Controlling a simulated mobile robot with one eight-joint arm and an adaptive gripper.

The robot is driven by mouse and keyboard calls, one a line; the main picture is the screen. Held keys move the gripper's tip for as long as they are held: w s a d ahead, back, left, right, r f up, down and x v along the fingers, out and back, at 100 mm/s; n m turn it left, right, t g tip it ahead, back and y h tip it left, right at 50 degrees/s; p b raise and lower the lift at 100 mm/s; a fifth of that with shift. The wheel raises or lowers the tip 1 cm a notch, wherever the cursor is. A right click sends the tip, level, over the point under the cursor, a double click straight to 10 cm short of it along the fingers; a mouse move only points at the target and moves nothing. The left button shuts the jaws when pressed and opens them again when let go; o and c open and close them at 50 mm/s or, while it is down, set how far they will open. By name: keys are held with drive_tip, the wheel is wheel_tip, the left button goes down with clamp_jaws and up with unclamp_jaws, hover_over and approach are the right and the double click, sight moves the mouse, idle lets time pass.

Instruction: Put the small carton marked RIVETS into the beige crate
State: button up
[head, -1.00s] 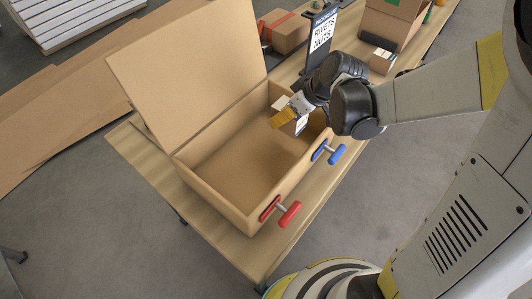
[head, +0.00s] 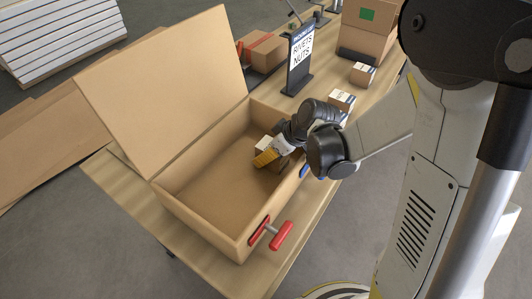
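The beige crate (head: 196,222) stands on the table with its lid (head: 165,90) tilted open. It has a red handle (head: 281,236) at its front corner and a blue handle, mostly covered by my arm, on its right side. My gripper (head: 266,157) reaches over the right wall, its yellow finger pointing down into the crate's far right part. It is shut on a small carton (head: 268,145), partly hidden behind the finger. The carton's print is too small to read. Whether it touches the crate floor cannot be told.
A stand with a sign (head: 301,48) reading RIVETS and NUTS is behind the crate. Two more small cartons stand on the table, one near my wrist (head: 341,99) and one farther back (head: 362,74).

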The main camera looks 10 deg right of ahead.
drive_tip(key=shift+o, duration=1.2)
drive_tip(key=shift+r, duration=0.2)
drive_tip(key=p+v, duration=0.5)
drive_tip(key=v, duration=0.6)
drive_tip(key=shift+r, duration=0.1)
drive_tip(key=s+r+m+h, duration=0.1)
drive_tip(key=s+r, duration=0.1)
drive_tip(key=s+d+r+m+h, duration=0.1)
drive_tip(key=s+r+m, duration=0.1)
drive_tip(key=r, duration=0.1)
drive_tip(key=s+d+r+m+t, duration=0.1)
drive_tip(key=s+r+m, duration=0.1)
drive_tip(key=s, duration=0.1)
drive_tip(key=shift+d+r+h, duration=0.1)
drive_tip(key=shift+r+h, duration=0.25)
drive_tip(key=shift+h, duration=0.05)
drive_tip(key=s+d+r+m+t+h, duration=0.1)
drive_tip(key=s+d+r+m+h, duration=0.1)
drive_tip(key=s+r+m, duration=0.1)
drive_tip(key=s+m, duration=0.1)
drive_tip(key=s, duration=0.1)
drive_tip(key=shift+s+d+r+t, duration=0.2)
drive_tip(key=shift+s+r+t, duration=0.05)
drive_tip(key=shift+t, duration=0.05)
